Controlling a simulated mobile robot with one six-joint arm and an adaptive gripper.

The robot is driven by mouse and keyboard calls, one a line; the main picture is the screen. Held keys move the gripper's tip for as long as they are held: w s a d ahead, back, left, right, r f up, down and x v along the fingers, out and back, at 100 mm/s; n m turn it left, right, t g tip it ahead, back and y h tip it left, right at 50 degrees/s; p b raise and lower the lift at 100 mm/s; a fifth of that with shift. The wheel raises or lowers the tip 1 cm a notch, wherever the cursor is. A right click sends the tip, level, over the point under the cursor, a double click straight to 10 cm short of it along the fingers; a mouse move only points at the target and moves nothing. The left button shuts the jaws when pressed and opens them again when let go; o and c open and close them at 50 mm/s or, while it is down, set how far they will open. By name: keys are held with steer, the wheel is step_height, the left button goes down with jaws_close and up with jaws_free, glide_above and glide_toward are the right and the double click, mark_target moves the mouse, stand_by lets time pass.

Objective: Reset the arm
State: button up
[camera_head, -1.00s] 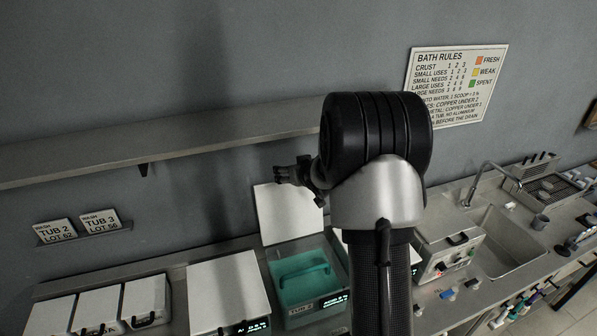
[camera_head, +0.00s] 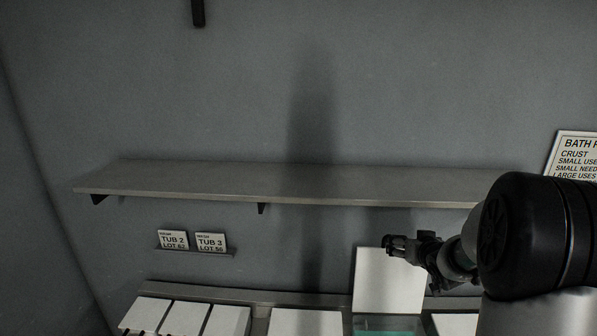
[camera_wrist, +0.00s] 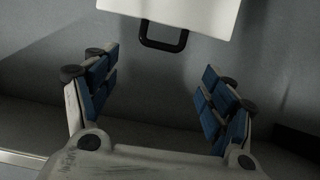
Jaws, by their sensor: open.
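My gripper (camera_wrist: 156,95) is open in the wrist view. Its two blue-padded fingers are well apart, with nothing between them. A white panel with a black handle (camera_wrist: 165,38) shows beyond the fingertips, apart from them. In the head view my gripper (camera_head: 390,246) is at the right, in front of the raised white lid (camera_head: 388,284) of a teal tub (camera_head: 385,324). My arm fills the lower right of that view.
An empty grey shelf (camera_head: 280,182) runs along the wall above the counter. Cards for tub 2 (camera_head: 173,240) and tub 3 (camera_head: 211,243) stand on a small ledge. Several white lids (camera_head: 185,318) line the counter. A bath rules sign (camera_head: 577,158) is partly cut off at right.

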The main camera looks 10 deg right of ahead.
steer(key=s+a+f+n+g+y+b, duration=0.1)
steer(key=s+a+f+b, duration=0.5)
steer(key=s, duration=0.6)
steer(key=s+a+f+n+g+y+b, duration=0.1)
steer(key=s+a+f+g+b, duration=0.2)
steer(key=s+a+f+b, duration=0.4)
steer(key=s+a+f+g+b, duration=0.2)
steer(key=s+a+f+b, duration=0.5)
steer(key=s+a+b, duration=0.6)
steer(key=s+b, duration=0.1)
steer(key=s, duration=0.3)
steer(key=shift+f+n+g+y, duration=0.15)
steer(key=shift+n+g+y, duration=0.25)
steer(key=shift+c, duration=0.5)
